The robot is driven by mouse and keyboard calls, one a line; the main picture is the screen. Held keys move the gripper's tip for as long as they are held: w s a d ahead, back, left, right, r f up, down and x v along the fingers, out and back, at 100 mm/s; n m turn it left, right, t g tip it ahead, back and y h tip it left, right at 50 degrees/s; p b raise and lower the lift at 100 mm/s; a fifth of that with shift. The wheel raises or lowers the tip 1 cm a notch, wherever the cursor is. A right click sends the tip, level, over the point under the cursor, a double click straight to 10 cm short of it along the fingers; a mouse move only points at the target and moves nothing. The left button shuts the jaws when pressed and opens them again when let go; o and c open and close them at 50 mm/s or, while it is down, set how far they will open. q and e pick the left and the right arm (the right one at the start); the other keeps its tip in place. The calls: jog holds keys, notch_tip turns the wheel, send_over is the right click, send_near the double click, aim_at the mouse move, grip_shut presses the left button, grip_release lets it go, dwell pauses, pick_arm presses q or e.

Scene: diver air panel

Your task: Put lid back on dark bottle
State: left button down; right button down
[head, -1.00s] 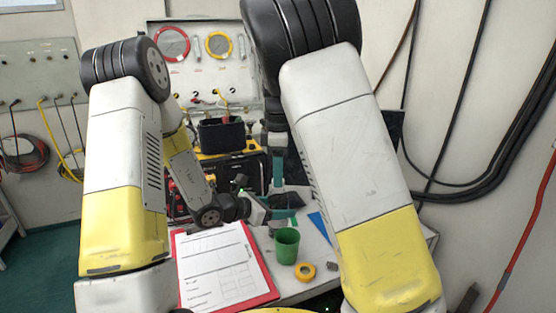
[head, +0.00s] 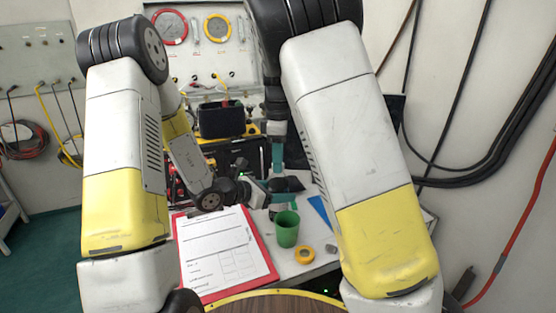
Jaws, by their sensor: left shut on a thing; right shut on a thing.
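The dark bottle (head: 291,184) shows as a small black shape between the teal fingers of my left gripper (head: 283,190), low over the back of the table. My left gripper is shut on it. My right gripper (head: 278,167) points down from above, directly over the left gripper, with its teal fingers shut. The lid in the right gripper is too small and hidden to make out. I cannot tell whether lid and bottle touch.
A green cup (head: 286,229), a yellow tape roll (head: 305,254) and a small grey piece (head: 331,249) stand in front. A red clipboard (head: 268,262) lies left of them. A blue strip (head: 320,212) lies to the right. A black open box (head: 222,119) stands behind.

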jog(key=m, duration=0.7)
jog(key=shift+m, duration=0.3)
jog(key=m, duration=1.9)
jog(key=c, duration=0.9)
grip_release()
jog(key=shift+c, duration=0.2)
notch_tip(320, 180, up, 12)
